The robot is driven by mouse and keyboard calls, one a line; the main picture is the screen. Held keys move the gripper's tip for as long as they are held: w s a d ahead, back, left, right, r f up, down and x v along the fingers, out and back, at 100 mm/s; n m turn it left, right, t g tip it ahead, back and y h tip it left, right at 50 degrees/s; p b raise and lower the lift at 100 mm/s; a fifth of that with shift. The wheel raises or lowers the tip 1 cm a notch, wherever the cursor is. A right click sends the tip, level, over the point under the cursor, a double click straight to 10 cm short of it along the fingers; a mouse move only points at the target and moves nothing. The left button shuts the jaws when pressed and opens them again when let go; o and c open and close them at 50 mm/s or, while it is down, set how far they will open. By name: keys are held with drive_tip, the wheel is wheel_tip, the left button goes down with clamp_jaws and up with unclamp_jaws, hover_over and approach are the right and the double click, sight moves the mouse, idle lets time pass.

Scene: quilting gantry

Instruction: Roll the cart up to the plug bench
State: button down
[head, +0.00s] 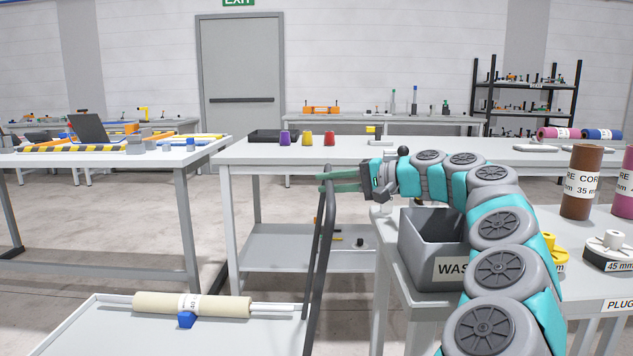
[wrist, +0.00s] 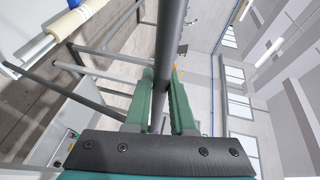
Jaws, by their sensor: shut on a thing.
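The cart (head: 250,335) stands at the lower left in the head view, with a flat light-grey top and a dark upright handle (head: 318,262) at its right end. My gripper (head: 326,180) is shut on the top of this handle. In the wrist view its green fingers (wrist: 164,85) lie on both sides of the dark handle bar (wrist: 170,38). The plug bench (head: 618,304), with a label reading "PLUG", is at the right, apart from the cart. My arm hides part of it.
On the plug bench stand a grey waste bin (head: 428,256), a brown core (head: 581,182) and yellow and black plugs. A long table (head: 262,151) with colored cones stands behind the cart. Another table (head: 100,158) is at the left. Floor shows between cart and bench.

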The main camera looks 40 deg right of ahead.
drive_tip(key=shift+s+d+f, duration=0.1)
drive_tip(key=shift+s+d, duration=0.2)
drive_tip(key=shift+d, duration=0.2)
drive_tip(key=c, duration=1)
unclamp_jaws()
drive_tip(key=shift+s+d, duration=0.1)
drive_tip(key=shift+d, duration=0.05)
drive_tip(key=shift+o, duration=1.2)
drive_tip(key=v, duration=0.7)
drive_tip(key=shift+s+d, duration=0.2)
drive_tip(key=shift+s, duration=0.1)
